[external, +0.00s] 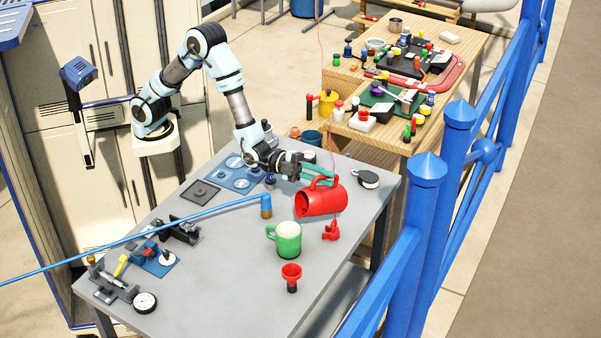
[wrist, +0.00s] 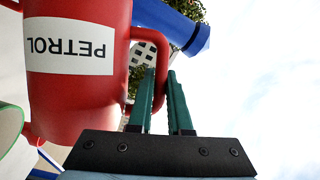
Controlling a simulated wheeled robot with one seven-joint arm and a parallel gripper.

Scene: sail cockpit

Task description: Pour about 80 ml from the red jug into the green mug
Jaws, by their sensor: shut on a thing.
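The red jug (external: 320,202) is tilted well over on its side above the grey table, its mouth facing left in the external view. In the wrist view the jug (wrist: 75,90) shows a white label reading PETROL, upside down. My gripper (external: 333,179) is shut on the jug's handle; its green fingers (wrist: 160,100) show beside the handle in the wrist view. The green mug (external: 289,242) stands upright on the table, below and left of the jug, its handle to the left. A pale surface shows inside it. No stream is visible. A green rim (wrist: 10,125) shows at the wrist view's left edge.
A red funnel-like cup (external: 291,276) and a small red item (external: 331,231) stand near the mug. A blue tube (external: 150,237) crosses the table to its left. A black round device (external: 367,179) lies at right. Blue railing (external: 410,230) borders the right side.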

